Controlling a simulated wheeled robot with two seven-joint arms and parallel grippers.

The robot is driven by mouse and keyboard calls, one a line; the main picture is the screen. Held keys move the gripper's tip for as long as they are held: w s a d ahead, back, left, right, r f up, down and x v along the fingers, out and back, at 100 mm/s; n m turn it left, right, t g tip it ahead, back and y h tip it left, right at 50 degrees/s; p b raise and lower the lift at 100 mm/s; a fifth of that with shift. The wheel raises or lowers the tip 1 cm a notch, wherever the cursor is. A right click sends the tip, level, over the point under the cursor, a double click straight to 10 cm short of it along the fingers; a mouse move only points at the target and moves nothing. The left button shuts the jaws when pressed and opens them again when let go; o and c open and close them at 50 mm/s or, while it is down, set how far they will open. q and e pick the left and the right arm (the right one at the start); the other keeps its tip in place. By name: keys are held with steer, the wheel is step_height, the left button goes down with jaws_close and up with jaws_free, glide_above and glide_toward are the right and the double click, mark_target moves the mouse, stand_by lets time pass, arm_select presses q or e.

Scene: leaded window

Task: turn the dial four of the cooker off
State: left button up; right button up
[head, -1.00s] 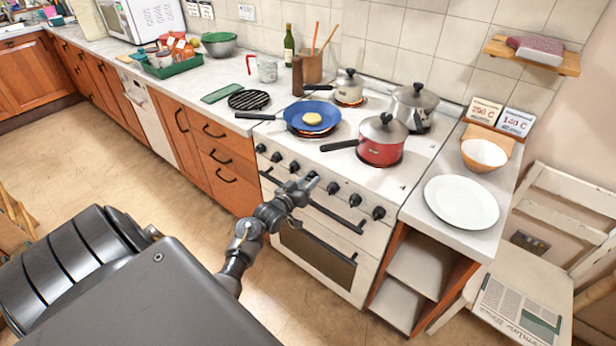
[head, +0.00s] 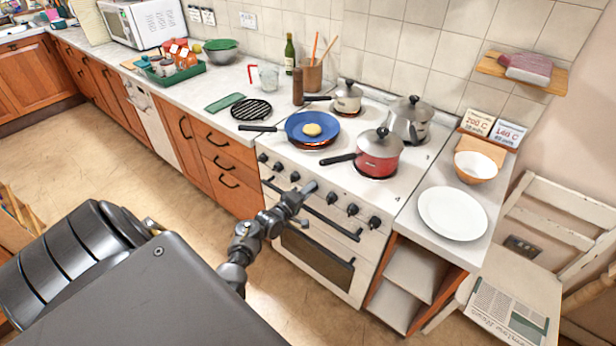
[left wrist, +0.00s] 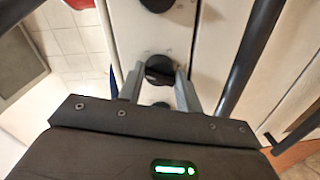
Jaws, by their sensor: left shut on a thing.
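The white cooker (head: 318,240) stands in the middle of the head view, with a row of black dials along its front. My left gripper (head: 311,187) is at this row, left of a dial (head: 332,198) that shows clear of it. In the left wrist view my left gripper's fingers (left wrist: 158,88) are shut on a black dial (left wrist: 158,68), one finger on each side. In the head view my gripper hides that dial. Another dial (left wrist: 157,5) shows at the top edge of the wrist view. My right gripper is not in view.
A blue frying pan (head: 313,127) stands over a glowing ring. A red pot (head: 379,156) and two steel pots stand on the hob. The oven's handle bars (head: 330,223) run below the dials. A white plate (head: 452,213) lies on the right counter.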

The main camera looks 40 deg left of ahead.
arm_select(q)
steer(key=n+p, duration=0.1)
steer(key=n, duration=0.2)
steer(key=shift+a+r+n, duration=0.1)
steer(key=shift+r+n, duration=0.05)
steer(key=shift+n, duration=0.25)
steer(key=shift+n+h+p, duration=0.3)
steer(key=shift+h+p, duration=0.05)
steer(key=shift+h, duration=0.05)
steer(key=shift+n, duration=0.3)
steer(key=o, duration=0.9)
steer(key=shift+o, duration=0.2)
steer(key=shift+s, duration=0.45)
steer(key=s, duration=1)
steer(key=shift+r, duration=0.25)
